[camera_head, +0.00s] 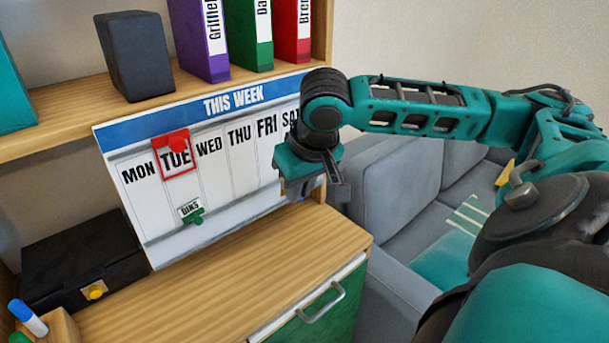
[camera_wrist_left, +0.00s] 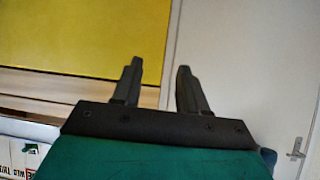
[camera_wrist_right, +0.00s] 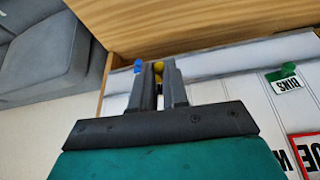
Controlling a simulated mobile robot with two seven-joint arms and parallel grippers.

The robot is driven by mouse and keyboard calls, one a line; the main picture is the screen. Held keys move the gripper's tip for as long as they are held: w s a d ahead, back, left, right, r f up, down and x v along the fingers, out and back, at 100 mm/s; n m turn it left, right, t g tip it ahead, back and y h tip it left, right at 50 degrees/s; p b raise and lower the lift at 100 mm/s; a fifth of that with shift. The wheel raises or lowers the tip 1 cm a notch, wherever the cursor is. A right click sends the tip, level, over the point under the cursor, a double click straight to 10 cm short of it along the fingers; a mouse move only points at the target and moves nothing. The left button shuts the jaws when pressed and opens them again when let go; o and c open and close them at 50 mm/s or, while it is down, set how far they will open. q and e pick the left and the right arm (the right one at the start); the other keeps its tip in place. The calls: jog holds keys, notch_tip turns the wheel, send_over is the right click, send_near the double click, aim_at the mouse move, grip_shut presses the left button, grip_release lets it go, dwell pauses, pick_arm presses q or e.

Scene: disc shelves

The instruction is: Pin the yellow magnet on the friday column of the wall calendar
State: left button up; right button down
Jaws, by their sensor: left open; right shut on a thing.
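The wall calendar (camera_head: 215,170), headed "THIS WEEK", leans at the back of the wooden top, with day columns from MON to SAT visible. The FRI heading (camera_head: 267,126) shows just left of my right gripper (camera_head: 325,182). That gripper hides the lower right part of the calendar. In the right wrist view my right gripper (camera_wrist_right: 158,72) is shut on the small yellow magnet (camera_wrist_right: 158,66). Whether the magnet touches the calendar I cannot tell. My left gripper (camera_wrist_left: 159,68) is open and empty, away from the calendar, and shows only in its wrist view.
A blue magnet (camera_wrist_right: 137,65) is beside my right fingertips.

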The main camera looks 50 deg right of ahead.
jog(key=shift+w+d, duration=0.15)
jog(key=shift+w, duration=0.95)
jog(key=shift+w+d, duration=0.1)
jog(key=shift+w, duration=0.95)
jog(key=shift+p, duration=0.35)
jog(key=shift+p, duration=0.3)
jog(key=shift+w+p, duration=0.45)
jog(key=shift+w, duration=0.1)
jog(key=c, duration=1.1)
grip_release()
jog(key=shift+o, duration=0.2)
jog(key=shift+r, duration=0.1)
jog(key=p+v, duration=0.2)
jog(key=v, duration=1)
jog(key=shift+s+r+p, duration=0.15)
jog(key=shift+r+p, duration=0.15)
jog(key=shift+r, duration=0.05)
